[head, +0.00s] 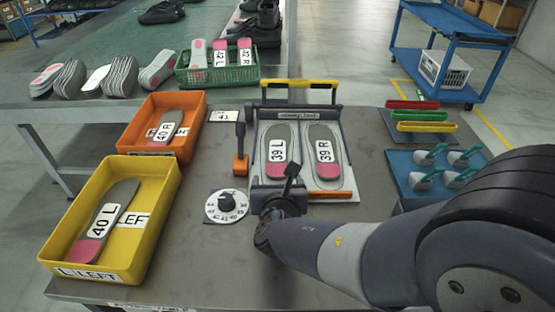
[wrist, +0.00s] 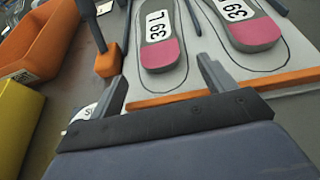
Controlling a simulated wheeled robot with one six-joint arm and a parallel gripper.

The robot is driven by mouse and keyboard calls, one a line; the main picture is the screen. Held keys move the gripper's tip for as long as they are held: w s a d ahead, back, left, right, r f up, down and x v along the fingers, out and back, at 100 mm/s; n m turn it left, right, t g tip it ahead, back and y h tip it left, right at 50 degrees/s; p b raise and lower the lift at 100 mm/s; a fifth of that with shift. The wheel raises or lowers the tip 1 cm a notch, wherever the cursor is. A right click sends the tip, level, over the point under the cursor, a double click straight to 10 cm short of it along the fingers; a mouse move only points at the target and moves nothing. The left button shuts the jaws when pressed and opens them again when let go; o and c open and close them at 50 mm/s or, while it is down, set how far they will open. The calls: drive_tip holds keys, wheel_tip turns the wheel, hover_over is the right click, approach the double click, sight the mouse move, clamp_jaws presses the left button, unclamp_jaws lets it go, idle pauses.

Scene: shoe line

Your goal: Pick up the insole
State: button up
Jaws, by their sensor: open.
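A grey insole with a pink heel, marked 39 L (head: 278,150), lies flat on the white fixture board (head: 345,185). A matching insole marked 39 R (head: 324,151) lies to its right. In the wrist view, the 39 L insole (wrist: 160,52) and the 39 R insole (wrist: 252,32) show their pink heels ahead of my gripper. My gripper (wrist: 162,82) is open and empty, its fingers short of the heels and apart from both insoles. It is also seen from the head (head: 278,192), near the board's front edge, partly hidden by my arm.
A yellow bin (head: 160,215) holds an insole marked 40 L (head: 106,218). An orange bin (head: 198,125) holds one marked 40 R (head: 165,130). A dial (head: 212,208) and an upright orange-based tool (head: 241,163) stand left of the board. A blue tray (head: 398,160) lies right.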

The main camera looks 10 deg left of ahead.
sight(277, 170)
drive_tip(key=x, duration=0.5)
drive_tip(key=shift+b, duration=0.4)
drive_tip(key=shift+r, duration=0.1)
drive_tip(key=shift+c, duration=0.5)
drive_tip(key=c, duration=1)
drive_tip(key=shift+o, duration=0.2)
